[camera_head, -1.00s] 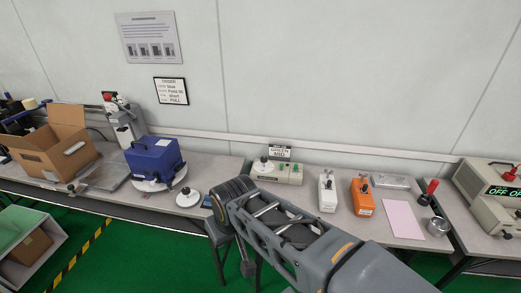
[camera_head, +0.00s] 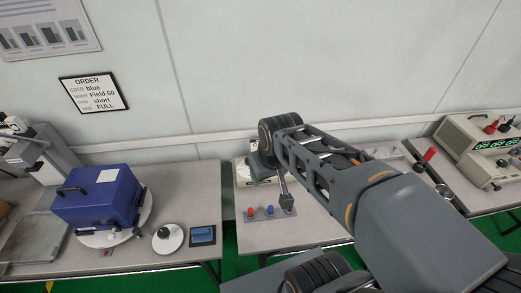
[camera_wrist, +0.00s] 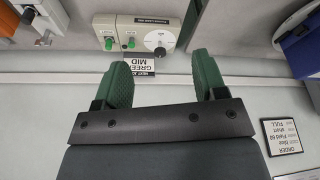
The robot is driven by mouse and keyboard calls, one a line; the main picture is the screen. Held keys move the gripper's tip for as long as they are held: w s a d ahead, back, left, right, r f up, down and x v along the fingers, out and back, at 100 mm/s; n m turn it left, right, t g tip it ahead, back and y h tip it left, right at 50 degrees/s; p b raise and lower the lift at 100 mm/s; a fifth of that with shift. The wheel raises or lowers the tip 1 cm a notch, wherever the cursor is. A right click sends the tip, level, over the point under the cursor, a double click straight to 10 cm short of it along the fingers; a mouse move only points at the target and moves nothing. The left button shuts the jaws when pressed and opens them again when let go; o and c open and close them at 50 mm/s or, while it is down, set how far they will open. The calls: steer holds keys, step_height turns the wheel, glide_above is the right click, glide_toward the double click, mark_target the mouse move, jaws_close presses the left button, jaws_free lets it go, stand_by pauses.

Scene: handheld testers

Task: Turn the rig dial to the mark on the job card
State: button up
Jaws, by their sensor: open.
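In the wrist view, which is upside down, the rig (camera_wrist: 124,20) is a pale box with green knobs. Its dial (camera_wrist: 160,40) is a white disc with a dark centre, at the box's right end in that picture. The job card (camera_wrist: 140,64) reads GREEN MID and is just below the rig there. My gripper (camera_wrist: 163,74) is open and empty, its two green fingers apart with the dial's area beyond the gap; I see no contact. In the head view my arm hides most of the rig, and a pale piece of it (camera_head: 243,172) shows.
A blue case (camera_head: 97,200) rests on a round white plate at left, with a knobbed white disc (camera_head: 168,239) and a small screen (camera_head: 203,235) beside it. Small red (camera_head: 251,212) and blue (camera_head: 270,210) pieces are on the middle table. An instrument (camera_head: 480,140) stands at right.

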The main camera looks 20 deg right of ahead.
steer(key=w+d+f+n+g+p, duration=0.1)
steer(key=w+f+n+g, duration=0.15)
steer(key=w, duration=0.85)
steer(key=w+f+n+g+p, duration=0.1)
steer(key=w+f+n+p, duration=0.15)
steer(key=w, duration=0.95)
steer(key=shift+n, duration=0.3)
step_height(320, 180, down, 13)
steer(key=shift+s+d+f+p, duration=0.15)
steer(key=shift+p, duration=0.15)
steer(key=c, duration=0.9)
